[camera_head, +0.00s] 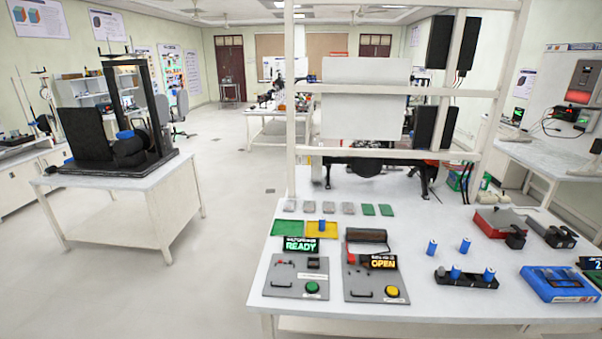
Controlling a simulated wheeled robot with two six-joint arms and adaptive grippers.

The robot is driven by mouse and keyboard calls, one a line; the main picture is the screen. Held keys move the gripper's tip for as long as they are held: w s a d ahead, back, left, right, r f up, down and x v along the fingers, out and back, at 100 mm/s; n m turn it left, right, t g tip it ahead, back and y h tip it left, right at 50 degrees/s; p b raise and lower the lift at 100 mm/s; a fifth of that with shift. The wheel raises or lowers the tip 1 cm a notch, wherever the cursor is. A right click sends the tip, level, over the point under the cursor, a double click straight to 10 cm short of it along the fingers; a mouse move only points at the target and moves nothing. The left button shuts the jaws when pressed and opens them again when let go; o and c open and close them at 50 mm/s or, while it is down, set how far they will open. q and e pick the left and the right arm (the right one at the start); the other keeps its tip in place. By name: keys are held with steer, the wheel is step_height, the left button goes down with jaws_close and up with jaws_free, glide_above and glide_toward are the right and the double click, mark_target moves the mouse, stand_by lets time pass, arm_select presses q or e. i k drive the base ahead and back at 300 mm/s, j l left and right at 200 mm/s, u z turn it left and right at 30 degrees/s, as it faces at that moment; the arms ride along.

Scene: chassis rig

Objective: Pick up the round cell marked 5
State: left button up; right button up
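Several round blue cells stand upright on the right part of the white table (420,318). Two stand loose, one cell (432,248) to the left and another cell (465,245) to the right. Two more, a left cell (455,271) and a right cell (489,274), sit in a black holder (466,281). A small blue object like a cell (321,226) is on the yellow mat (315,233). Any numbers on the cells are too small to read, so I cannot tell which is marked 5. Neither of my grippers is in view.
Two grey panels with a READY display (301,244) and an OPEN display (383,261) lie at the left. A blue device (557,284) is at the right, with a red-and-grey box (500,222) behind. A white frame (291,110) rises at the back. The front edge strip is clear.

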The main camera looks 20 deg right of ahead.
mark_target(465, 246)
steer(key=z, duration=1.9)
steer(key=u, duration=0.9)
steer(key=l+u, duration=0.35)
steer(key=k+l+u, duration=0.1)
steer(key=l+u, duration=0.2)
steer(key=l, duration=0.2)
steer(key=k+l+u, duration=0.15)
steer(key=l+u, duration=0.2)
steer(key=k+l+u, duration=0.15)
steer(key=l+u, duration=0.15)
steer(key=l, duration=0.15)
steer(key=k+l+u, duration=0.2)
steer(key=l+u, duration=0.15)
